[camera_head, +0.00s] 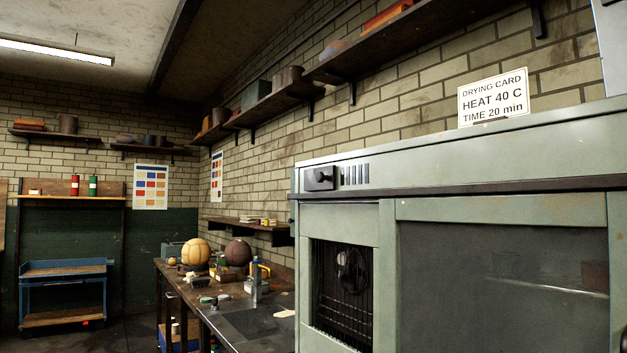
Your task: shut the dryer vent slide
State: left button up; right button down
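The dryer (420,208) is a large pale green metal cabinet that fills the right side of the head view. The vent slide (321,179) is a dark plate with a small black knob on the upper left of its front. A row of vertical vent slots (356,175) shows uncovered just to the right of the plate. Neither of my grippers is in view.
A drying card (493,97) stands on the dryer top. Below the vent is a grille with a fan (351,272). A workbench (262,322) with a yellow ball (195,253), a brown ball (238,253) and tools stands left of the dryer.

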aim_at(323, 178)
jog(key=z, duration=0.3)
jog(key=k, duration=0.35)
jog(key=u, duration=1.4)
jog(key=i, duration=0.85)
jog(key=z, duration=0.55)
jog(key=i, duration=0.65)
jog(key=z, duration=0.65)
